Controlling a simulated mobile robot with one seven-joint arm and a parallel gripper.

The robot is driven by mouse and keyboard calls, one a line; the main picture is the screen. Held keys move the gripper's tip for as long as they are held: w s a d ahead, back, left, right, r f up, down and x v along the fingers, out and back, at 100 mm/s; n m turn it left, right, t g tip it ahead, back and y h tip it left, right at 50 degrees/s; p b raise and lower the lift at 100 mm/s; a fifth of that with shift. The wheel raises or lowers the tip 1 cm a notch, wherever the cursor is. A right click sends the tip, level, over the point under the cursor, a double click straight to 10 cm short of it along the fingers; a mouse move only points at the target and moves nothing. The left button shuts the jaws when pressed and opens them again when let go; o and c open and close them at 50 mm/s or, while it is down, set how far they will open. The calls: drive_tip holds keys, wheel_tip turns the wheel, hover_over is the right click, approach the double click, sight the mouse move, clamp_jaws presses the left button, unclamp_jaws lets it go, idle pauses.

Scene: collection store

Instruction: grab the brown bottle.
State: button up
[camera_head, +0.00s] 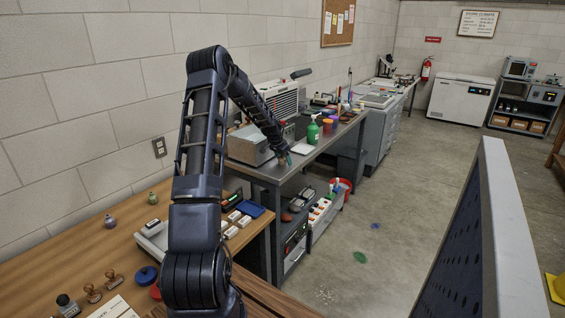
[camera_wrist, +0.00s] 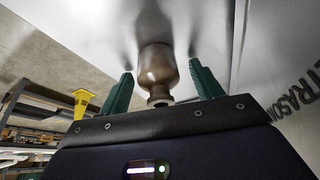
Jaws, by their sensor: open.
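The brown bottle (camera_wrist: 157,70) shows in the wrist view against a shiny pale metal surface, its narrow neck pointing toward my gripper's palm. My gripper (camera_wrist: 160,75) has its two green fingers apart, one on each side of the bottle. A gap shows between each finger and the bottle, so no contact is visible. In the head view my gripper (camera_head: 288,159) is low at the near end of the grey workbench (camera_head: 309,156), beside a metal box (camera_head: 250,145). I cannot make out the bottle clearly there.
A green pump bottle (camera_head: 313,130) and several cups stand farther along the bench. The wrist view shows part of a printed word on the metal box's side (camera_wrist: 285,100). A wooden table (camera_head: 60,262) with small items lies in front.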

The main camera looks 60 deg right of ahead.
drive_tip(key=c, duration=1.1)
drive_tip(key=shift+c, duration=0.2)
